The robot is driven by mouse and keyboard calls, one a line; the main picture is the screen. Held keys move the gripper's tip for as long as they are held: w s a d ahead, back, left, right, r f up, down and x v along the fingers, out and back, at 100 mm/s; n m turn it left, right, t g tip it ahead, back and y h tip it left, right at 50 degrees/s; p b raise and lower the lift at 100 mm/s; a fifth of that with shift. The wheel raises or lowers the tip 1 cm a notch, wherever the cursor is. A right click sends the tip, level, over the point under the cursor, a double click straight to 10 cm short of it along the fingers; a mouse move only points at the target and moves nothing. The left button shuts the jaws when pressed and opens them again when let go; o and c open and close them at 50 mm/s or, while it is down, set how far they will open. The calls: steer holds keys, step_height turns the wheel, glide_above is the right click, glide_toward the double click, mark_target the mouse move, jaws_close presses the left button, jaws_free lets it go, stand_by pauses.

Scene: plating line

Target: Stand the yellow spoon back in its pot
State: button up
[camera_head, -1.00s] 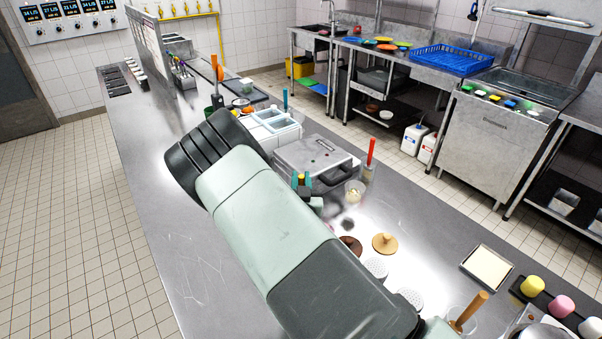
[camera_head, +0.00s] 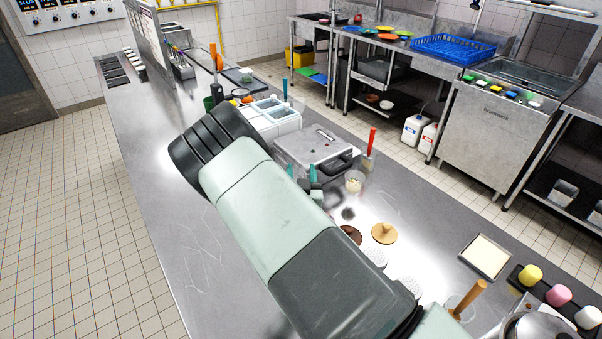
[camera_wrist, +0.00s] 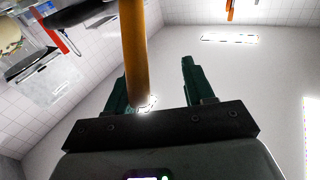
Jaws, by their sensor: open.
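My gripper (camera_head: 302,172) is over the far part of the counter, in front of the grey press. In the wrist view its green fingers (camera_wrist: 155,78) are open and wide apart. The yellow spoon's handle (camera_wrist: 135,45) runs from the top edge of that view down to the left finger. It overlaps that finger, and I cannot tell whether they touch. The spoon's lower end is out of sight. In the head view the spoon is not visible, and I cannot make out its pot.
A grey press (camera_head: 315,148) stands just beyond my gripper. A red-handled tool (camera_head: 371,141) stands to its right, near a small clear cup (camera_head: 354,181). White containers (camera_head: 270,118) and a blue-handled tool (camera_head: 285,88) are behind. The counter's left part (camera_head: 150,150) is clear.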

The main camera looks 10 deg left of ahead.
steer(key=v, duration=1)
steer(key=shift+s, duration=0.4)
steer(key=shift+w, duration=0.1)
steer(key=w+d+r+m+g+h, duration=0.2)
steer(key=w+r+m+g+h, duration=0.15)
steer(key=w+r, duration=0.2)
steer(key=s+d+r+m+g+y, duration=0.1)
steer(key=d+r+g, duration=0.15)
steer(key=r, duration=0.55)
steer(key=s+d+r+g+y, duration=0.1)
steer(key=s+d+r+g, duration=0.15)
steer(key=r, duration=0.45)
steer(key=s+d+r+n+g, duration=0.1)
steer(key=s+d+r, duration=0.3)
steer(key=s, duration=0.4)
steer(key=s+d+r+n+g+h, duration=0.1)
steer(key=s+d+r, duration=0.3)
steer(key=s, duration=0.5)
steer(key=s+d+r+n+g+h, duration=0.1)
steer(key=s+d+r, duration=0.3)
steer(key=s, duration=0.5)
steer(key=shift+s+r+g, duration=0.25)
steer(key=shift+g, duration=0.6)
